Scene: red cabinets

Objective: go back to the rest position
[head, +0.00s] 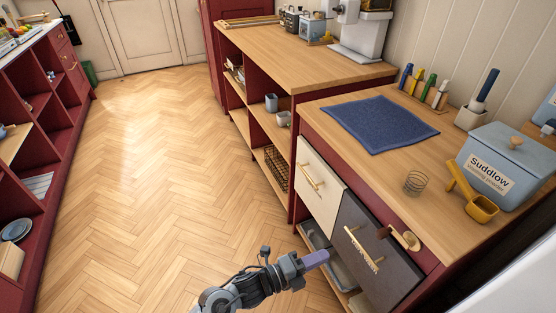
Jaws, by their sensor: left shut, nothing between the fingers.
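My left gripper (316,260) is in the lower middle of the head view, at the end of my grey and black arm. Its purple fingers are shut with nothing between them. It points right, toward the dark grey drawer front (372,262) with a brass handle, and appears in front of the open shelf below the white drawer front (319,187). I cannot tell whether it touches the cabinet. My right gripper does not show.
The right counter holds a blue cloth (380,123), a wire coil (414,182), a yellow scoop (470,197) and a blue Suddlow box (503,166). Red shelves (45,130) line the left side. The wooden floor (160,190) between them is clear.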

